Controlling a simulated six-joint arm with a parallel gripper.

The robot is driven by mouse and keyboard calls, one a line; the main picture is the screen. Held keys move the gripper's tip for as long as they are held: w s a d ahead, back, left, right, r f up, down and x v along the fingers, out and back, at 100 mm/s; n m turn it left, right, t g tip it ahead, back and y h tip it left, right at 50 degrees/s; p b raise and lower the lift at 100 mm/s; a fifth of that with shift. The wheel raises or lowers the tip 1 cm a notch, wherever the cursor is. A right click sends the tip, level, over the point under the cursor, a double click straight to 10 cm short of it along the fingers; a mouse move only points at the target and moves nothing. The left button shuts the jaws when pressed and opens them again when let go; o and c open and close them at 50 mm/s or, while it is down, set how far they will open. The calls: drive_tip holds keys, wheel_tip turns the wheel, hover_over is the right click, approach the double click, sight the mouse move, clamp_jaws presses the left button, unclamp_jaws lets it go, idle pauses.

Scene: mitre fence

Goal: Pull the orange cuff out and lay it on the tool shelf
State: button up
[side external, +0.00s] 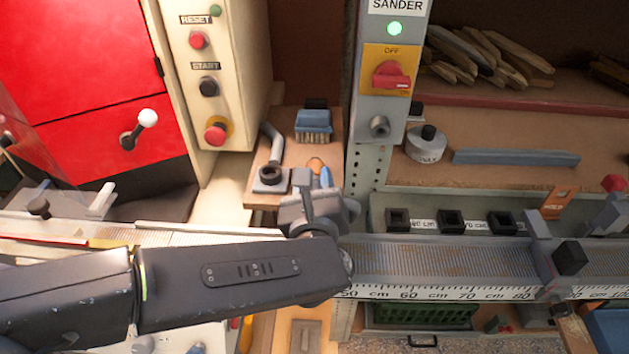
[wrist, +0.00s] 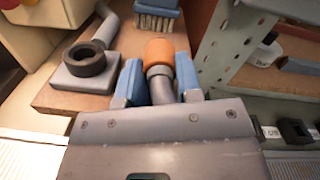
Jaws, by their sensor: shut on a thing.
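The orange cuff (wrist: 159,50) sits on the end of a bent grey piece, between the blue fingertips of my gripper (wrist: 157,82) in the wrist view. My gripper is shut on it, with the orange end pointing away from my palm. In the side view the cuff (side external: 316,164) shows as a small orange patch beyond my wrist, beside a blue fingertip. It is over the wooden tool shelf (side external: 262,190); I cannot tell whether it touches the wood. My wrist hides the grey piece there.
A grey block with a black ring (wrist: 88,62) and a hose stands left of the cuff on the shelf. A blue brush (side external: 313,124) lies behind it. The grey perforated post (side external: 359,170) rises close on the right. The ruled fence (side external: 440,260) runs along the front.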

sight(318, 182)
drive_tip(key=shift+a+f, duration=0.1)
drive_tip(key=shift+f, duration=1.1)
drive_tip(key=o, duration=1.1)
drive_tip(key=shift+c, duration=0.2)
drive_tip(key=s+r, duration=0.2)
drive_tip(key=s, duration=0.1)
drive_tip(key=shift+d, duration=0.4)
wheel_tip(318, 182, up, 8)
drive_tip(key=shift+f, duration=0.25)
